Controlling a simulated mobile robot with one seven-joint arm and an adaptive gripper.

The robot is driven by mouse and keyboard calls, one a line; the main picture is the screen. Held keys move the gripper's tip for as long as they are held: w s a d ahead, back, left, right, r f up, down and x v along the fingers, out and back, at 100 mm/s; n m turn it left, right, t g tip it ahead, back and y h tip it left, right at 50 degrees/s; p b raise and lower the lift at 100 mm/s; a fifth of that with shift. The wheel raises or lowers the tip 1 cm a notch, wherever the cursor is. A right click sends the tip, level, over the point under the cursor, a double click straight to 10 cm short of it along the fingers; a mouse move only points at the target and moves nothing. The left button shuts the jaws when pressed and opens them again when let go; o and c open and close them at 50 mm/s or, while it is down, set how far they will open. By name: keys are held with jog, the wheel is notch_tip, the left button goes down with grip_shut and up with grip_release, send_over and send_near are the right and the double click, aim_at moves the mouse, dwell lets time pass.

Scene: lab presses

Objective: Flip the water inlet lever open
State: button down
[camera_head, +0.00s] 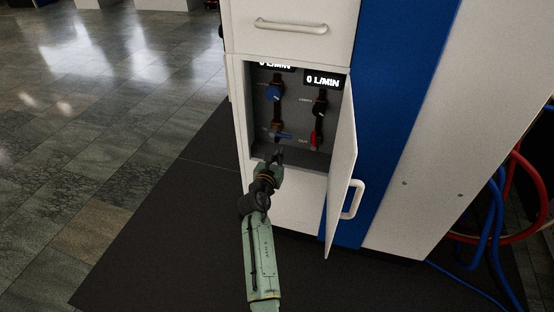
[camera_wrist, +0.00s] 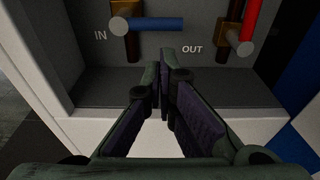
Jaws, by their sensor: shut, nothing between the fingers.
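The water inlet lever is a blue handle beside the "IN" label, lying horizontally to the right of its brass valve; it shows in the wrist view (camera_wrist: 157,24) and in the head view (camera_head: 284,136). The red outlet lever (camera_wrist: 250,20) by the "OUT" label points upward, and it also shows in the head view (camera_head: 314,138). My gripper (camera_wrist: 165,52) is shut and empty, with its fingertips just below the blue lever in the picture. In the head view my gripper (camera_head: 275,157) is at the lower front of the open cabinet recess. I cannot tell whether the fingertips touch the lever.
The cabinet door (camera_head: 343,170) stands open on the right, with a white handle (camera_head: 352,200). The recess has a bottom ledge (camera_wrist: 100,88) and side walls. Flow displays (camera_head: 323,81) reading "0 L/MIN" and upper knobs (camera_head: 274,92) sit above the levers. The floor on the left is clear.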

jog(key=x, duration=0.5)
jog(key=shift+w+d, duration=0.1)
jog(key=shift+w, duration=0.1)
jog(key=shift+r, duration=0.1)
jog(key=shift+r+n+p, duration=0.1)
jog(key=shift+n+p, duration=0.2)
jog(key=shift+p, duration=0.1)
